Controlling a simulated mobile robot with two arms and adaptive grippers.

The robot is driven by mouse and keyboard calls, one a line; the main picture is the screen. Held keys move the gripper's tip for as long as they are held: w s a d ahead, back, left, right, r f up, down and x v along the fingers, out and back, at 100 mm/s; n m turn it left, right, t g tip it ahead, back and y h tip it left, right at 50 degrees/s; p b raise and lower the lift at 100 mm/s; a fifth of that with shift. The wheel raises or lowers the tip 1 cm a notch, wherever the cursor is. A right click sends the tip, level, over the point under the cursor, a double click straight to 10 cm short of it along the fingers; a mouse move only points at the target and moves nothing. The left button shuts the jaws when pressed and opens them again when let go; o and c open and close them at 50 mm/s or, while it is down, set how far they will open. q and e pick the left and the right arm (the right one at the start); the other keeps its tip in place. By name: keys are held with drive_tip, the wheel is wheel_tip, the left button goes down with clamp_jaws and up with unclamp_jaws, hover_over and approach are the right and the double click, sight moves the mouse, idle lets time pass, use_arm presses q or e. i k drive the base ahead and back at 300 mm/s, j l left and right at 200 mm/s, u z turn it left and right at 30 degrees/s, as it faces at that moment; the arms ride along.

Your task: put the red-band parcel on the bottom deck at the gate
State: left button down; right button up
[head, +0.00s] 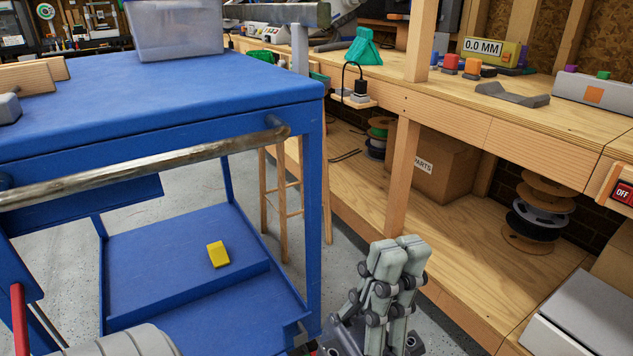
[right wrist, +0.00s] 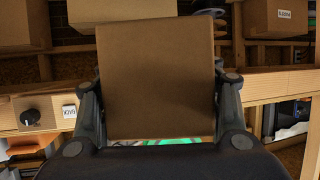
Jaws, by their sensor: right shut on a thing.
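In the right wrist view a plain brown cardboard parcel (right wrist: 155,50) fills the middle. My right gripper (right wrist: 157,88) is shut on it, one finger at each side. No red band shows on the face I see. The head view does not show this parcel. My left gripper (head: 396,258) is in the head view, right of the blue cart, with its fingers together and nothing visible between them. The blue cart (head: 180,95) has a low bottom deck (head: 150,262) with a small yellow block (head: 218,254) on it. No gate can be made out.
A wooden workbench (head: 470,110) with a lower shelf runs along the right. A carton marked PARTS (head: 432,165) and spools (head: 540,215) stand on that shelf. A wooden stool (head: 285,190) is behind the cart. A clear bin (head: 175,30) sits on the cart's top.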

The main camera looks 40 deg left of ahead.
sight(208, 334)
drive_tip(key=k+u, duration=0.15)
drive_tip(key=u, duration=0.3)
drive_tip(key=k+j+u, duration=0.15)
drive_tip(key=u, duration=0.3)
drive_tip(key=i+j+u, duration=0.1)
drive_tip(key=u, duration=1.45)
drive_tip(key=i, duration=0.35)
drive_tip(key=j+u, duration=0.05)
drive_tip(key=j, duration=0.05)
